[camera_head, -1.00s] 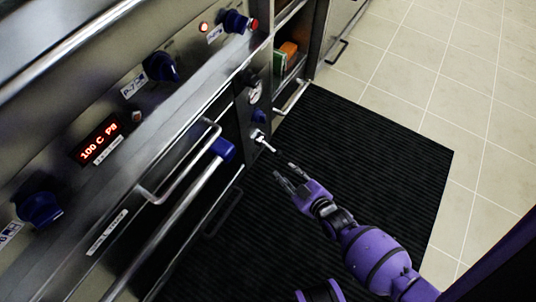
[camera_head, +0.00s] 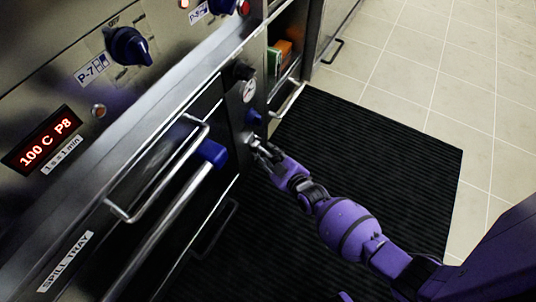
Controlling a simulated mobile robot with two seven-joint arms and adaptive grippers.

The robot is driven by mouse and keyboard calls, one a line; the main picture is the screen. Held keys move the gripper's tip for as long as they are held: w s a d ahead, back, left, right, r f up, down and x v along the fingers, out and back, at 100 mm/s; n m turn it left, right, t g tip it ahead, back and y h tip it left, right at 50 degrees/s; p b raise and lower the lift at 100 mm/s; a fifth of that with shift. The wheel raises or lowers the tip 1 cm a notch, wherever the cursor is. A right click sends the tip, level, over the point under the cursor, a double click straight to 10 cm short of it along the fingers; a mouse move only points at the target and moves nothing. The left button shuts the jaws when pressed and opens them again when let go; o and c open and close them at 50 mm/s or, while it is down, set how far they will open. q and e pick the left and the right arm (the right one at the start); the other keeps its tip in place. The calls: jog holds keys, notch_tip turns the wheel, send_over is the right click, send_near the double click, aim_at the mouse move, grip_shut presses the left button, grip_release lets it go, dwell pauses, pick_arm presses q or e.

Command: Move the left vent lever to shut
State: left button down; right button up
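My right gripper (camera_head: 262,151) is at the small metal fitting (camera_head: 254,139) on the front panel, below a blue knob (camera_head: 254,116). Its fingers overlap the fitting's outer end, so I cannot tell whether they are closed on it. A long metal bar with a blue end (camera_head: 211,152) runs along the front to the left of the gripper. No part in view is clearly labelled as the left vent lever, so I cannot tell which one it is. My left gripper is not in view.
A round gauge (camera_head: 249,91) sits above the blue knob. A looped handle (camera_head: 160,170) juts out near the spill tray label (camera_head: 65,262). A display (camera_head: 42,141) and a large blue dial (camera_head: 130,46) are at left. The black mat (camera_head: 385,150) is clear.

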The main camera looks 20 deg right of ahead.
grip_shut()
jog(key=shift+s+a+f, duration=0.1)
dwell(0.8)
